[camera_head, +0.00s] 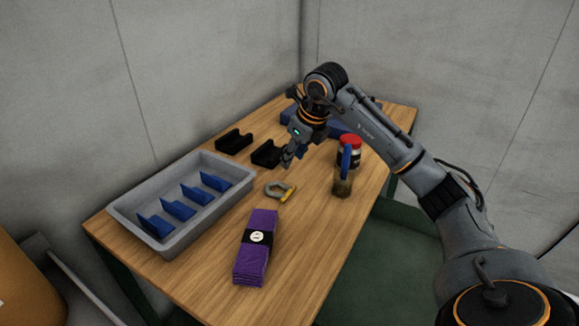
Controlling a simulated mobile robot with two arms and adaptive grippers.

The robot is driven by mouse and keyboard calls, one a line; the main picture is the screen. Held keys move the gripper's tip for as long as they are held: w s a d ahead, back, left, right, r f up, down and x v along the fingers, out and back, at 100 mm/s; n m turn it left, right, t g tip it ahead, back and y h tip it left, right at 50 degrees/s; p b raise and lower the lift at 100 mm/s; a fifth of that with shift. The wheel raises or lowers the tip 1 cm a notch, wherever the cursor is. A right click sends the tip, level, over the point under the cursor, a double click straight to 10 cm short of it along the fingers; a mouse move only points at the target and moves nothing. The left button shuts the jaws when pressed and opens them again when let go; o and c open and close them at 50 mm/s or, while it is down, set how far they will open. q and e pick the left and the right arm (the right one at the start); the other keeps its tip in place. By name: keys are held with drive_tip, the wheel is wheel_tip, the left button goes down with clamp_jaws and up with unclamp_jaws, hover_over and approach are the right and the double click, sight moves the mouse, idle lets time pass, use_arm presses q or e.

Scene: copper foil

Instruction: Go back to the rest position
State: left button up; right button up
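My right gripper (288,158) is at the end of the arm that comes in from the right. It points down over the far half of the wooden table (205,284), near a black holder (267,154). Its fingers are small and dark here, and I cannot tell whether they are apart or together. I see nothing clearly held in it. My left gripper and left arm are not in view.
A grey tray (190,240) with blue dividers stands at the left. A purple folded cloth (254,258), a carabiner (277,189), a second black holder (234,141), a red-lidded jar (349,151) and a cup (342,186) are on the table. Walls close off the back.

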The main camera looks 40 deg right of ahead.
drive_tip(key=shift+s+r, duration=0.25)
drive_tip(key=shift+r, duration=0.25)
